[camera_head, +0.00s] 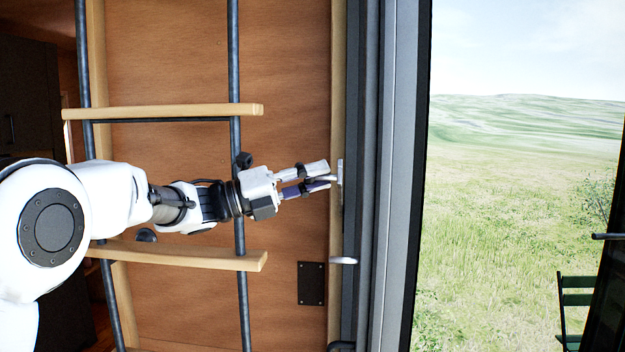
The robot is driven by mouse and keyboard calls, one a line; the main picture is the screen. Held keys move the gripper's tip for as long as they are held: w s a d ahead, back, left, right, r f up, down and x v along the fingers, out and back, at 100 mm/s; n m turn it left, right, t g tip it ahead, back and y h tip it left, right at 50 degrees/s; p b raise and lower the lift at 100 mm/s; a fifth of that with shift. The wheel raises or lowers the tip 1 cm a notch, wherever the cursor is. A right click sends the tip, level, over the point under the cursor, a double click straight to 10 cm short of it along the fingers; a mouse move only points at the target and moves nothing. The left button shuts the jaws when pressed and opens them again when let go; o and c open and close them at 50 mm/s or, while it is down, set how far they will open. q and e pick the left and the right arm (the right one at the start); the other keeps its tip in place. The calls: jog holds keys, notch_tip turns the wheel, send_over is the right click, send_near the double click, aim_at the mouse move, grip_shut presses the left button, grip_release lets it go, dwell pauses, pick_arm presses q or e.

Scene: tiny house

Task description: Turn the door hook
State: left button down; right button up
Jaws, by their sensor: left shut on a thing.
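The door hook (340,180) is a small pale metal piece on the edge of the door frame, near the middle of the head view. My left gripper (326,177) reaches in from the left, with its fingers pointing right at the frame. Its fingers are shut on the hook and cover part of it. How far the hook is turned cannot be made out. My right gripper is not in view.
A pale lever handle (343,260) sticks out below the hook. A dark plate (311,283) is on the wall. The doorway opens onto grass, with a green chair (575,299) outside.

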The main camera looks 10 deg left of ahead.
pick_arm(q)
jog(key=c, duration=1)
grip_release()
jog(key=shift+d, duration=0.25)
jog(key=v, duration=1.2)
